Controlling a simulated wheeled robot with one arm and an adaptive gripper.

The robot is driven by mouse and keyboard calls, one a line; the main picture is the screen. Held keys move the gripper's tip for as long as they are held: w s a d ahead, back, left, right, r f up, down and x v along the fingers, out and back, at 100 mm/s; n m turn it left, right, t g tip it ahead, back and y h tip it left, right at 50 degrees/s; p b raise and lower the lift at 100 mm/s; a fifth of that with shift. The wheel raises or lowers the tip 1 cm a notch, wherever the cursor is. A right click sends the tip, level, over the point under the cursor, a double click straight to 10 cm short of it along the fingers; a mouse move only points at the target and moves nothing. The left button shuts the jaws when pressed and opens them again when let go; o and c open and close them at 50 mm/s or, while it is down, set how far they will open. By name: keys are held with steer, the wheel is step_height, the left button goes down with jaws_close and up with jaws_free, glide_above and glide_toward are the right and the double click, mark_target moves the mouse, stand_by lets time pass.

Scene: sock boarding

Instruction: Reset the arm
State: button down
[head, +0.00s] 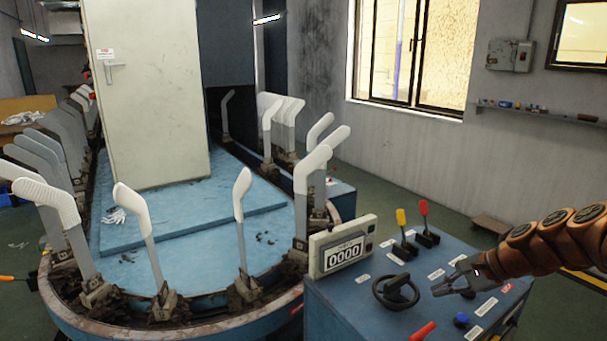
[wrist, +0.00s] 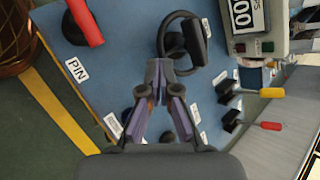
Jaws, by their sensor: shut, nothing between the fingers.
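My gripper (head: 438,289) is over the blue control console (head: 345,305) at the right of the head view, with my arm reaching in from the right edge. In the wrist view the fingertips of my gripper (wrist: 160,70) meet, with nothing between them. They appear in front of the black handwheel (head: 396,291), which also shows in the wrist view (wrist: 172,42). The gripper seems to be above the panel, but the exact gap cannot be told.
The console carries a counter reading 0000 (head: 344,254), a yellow lever (head: 402,220), a red lever (head: 424,212), a red handle (head: 422,331) and a blue knob (head: 461,320). White sock forms (head: 136,205) ring the machine at left. Green floor lies behind the console.

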steer(key=s+a+r+n+g+h+p, duration=0.1)
steer(key=s+a+r+n+g, duration=0.1)
steer(key=s+a+n, duration=0.45)
steer(key=s+a+r+n+g+h+p, duration=0.1)
steer(key=s+a+r+n+g+p, duration=0.15)
steer(key=s+a, duration=0.75)
steer(key=s+d+n+g+h+p, duration=0.1)
steer(key=s+n+h, duration=0.3)
steer(key=s, duration=1.4)
steer(key=shift+s+d+f+n+g+h+p, duration=0.35)
steer(key=shift+n+g+p, duration=0.25)
steer(key=shift+n, duration=0.2)
steer(key=shift+w+r, duration=0.1)
